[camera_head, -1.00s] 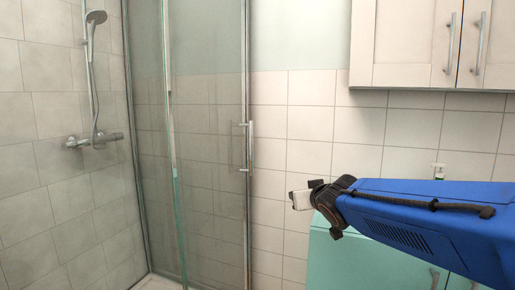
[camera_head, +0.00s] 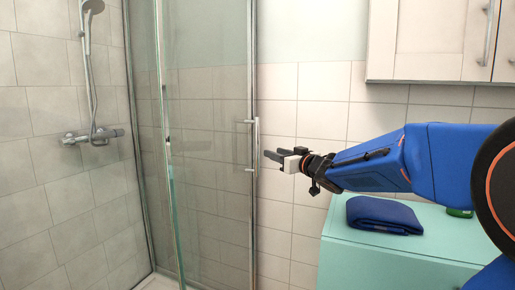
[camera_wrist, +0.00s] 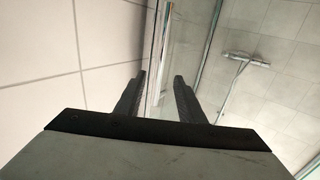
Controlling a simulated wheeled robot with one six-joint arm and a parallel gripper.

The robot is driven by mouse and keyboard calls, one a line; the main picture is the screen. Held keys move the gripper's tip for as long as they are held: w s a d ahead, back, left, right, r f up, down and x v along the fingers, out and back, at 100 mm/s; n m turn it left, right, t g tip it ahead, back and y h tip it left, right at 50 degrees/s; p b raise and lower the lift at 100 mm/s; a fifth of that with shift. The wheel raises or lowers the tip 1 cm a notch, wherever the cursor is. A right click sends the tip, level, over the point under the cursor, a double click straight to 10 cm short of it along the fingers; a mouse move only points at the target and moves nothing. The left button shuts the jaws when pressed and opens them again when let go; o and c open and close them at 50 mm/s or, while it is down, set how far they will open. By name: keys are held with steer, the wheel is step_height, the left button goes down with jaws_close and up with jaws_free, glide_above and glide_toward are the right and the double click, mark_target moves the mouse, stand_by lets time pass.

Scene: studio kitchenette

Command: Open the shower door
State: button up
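The glass shower door (camera_head: 212,180) stands left of centre in the head view, with a slim vertical metal handle (camera_head: 256,145) near its right edge. My gripper (camera_head: 270,158) is just right of the handle, its fingers pointing left toward it. In the wrist view, the two dark fingers (camera_wrist: 160,95) are spread apart, with the door's glass edge and a metal bar (camera_wrist: 159,45) seen between and beyond them. The gripper looks open and empty. I cannot tell whether a finger touches the handle.
A shower head (camera_head: 93,8) and mixer tap (camera_head: 92,137) are on the tiled wall behind the glass. A turquoise cabinet (camera_head: 345,262) with a folded blue towel (camera_head: 383,215) stands below my arm. A wall cabinet (camera_head: 430,45) hangs at upper right.

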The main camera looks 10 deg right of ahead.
mark_target(257, 146)
steer(key=x, duration=1.2)
steer(key=shift+w+a, duration=0.2)
steer(key=shift+w, duration=0.15)
jaws_close()
